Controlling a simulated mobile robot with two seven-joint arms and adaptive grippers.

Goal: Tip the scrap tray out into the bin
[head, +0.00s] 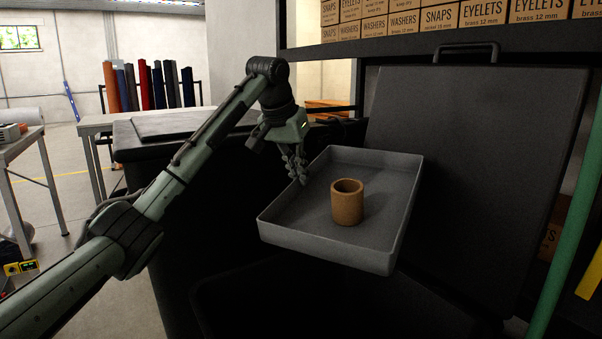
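The grey scrap tray (325,256) is in the middle of the head view, above the dark open bin (290,300). It looks close to level; a slight tilt is hard to judge. A tan hollow cylinder (347,204) stands upright in the tray. My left gripper (298,168) is at the tray's left rim, with its fingers closed about the rim and one showing on the inner side. No support shows under the tray. The bin's inside is too dark to make out. My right gripper is not in view.
A raised black lid (470,150) with a handle stands behind the tray on the right. A shelf (430,45) of labelled boxes is above it. A green pole (566,240) is at the right. Another black container (150,135) stands behind my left arm.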

